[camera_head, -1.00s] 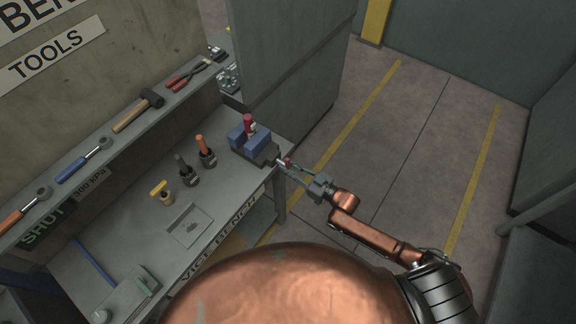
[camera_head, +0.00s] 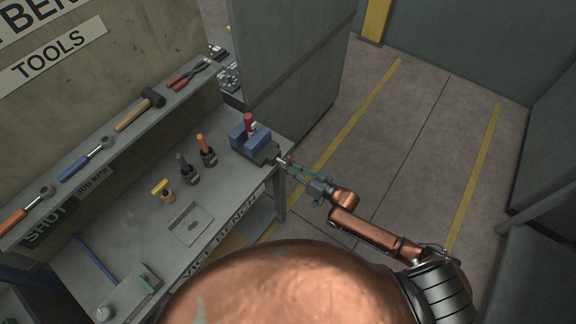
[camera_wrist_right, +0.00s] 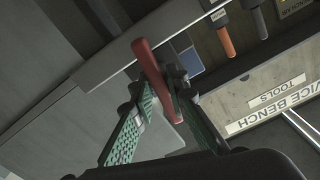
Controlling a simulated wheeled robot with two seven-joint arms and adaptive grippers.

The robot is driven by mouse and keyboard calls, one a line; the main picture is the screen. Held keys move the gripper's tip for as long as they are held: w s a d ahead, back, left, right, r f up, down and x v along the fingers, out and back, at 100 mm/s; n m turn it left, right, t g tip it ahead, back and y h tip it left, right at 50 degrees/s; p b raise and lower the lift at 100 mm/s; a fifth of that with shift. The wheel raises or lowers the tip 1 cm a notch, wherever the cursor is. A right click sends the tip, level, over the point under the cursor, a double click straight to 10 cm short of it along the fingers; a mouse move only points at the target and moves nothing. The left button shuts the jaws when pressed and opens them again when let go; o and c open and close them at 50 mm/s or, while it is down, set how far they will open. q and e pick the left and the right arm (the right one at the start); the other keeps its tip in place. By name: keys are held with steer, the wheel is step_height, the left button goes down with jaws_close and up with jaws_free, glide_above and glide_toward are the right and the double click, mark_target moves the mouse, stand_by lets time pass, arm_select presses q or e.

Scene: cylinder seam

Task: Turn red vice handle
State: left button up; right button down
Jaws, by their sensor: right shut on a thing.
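The blue vice (camera_head: 252,140) stands at the right end of the grey bench, with a red cylinder (camera_head: 248,121) upright between its jaws. Its red handle (camera_head: 289,160) sits on the vice's front, past the bench edge. In the right wrist view the red handle (camera_wrist_right: 150,62) runs slantwise between the green fingers. My right gripper (camera_head: 297,168) is shut on the handle; it also shows in the right wrist view (camera_wrist_right: 160,105). The gripper partly hides the handle. My left gripper is not in view.
On the bench (camera_head: 130,225) stand orange-handled (camera_head: 206,150) and dark-handled (camera_head: 187,170) tools in holders and a yellow-topped item (camera_head: 162,190). A hammer (camera_head: 141,108) lies on the back shelf. A tall grey cabinet (camera_head: 290,60) stands behind the vice. Floor to the right is clear.

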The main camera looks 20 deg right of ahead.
stand_by(0.7)
steer(key=c, duration=2)
jaws_free()
steer(key=shift+o, duration=0.2)
steer(key=v, duration=1.2)
steer(key=shift+d, duration=0.1)
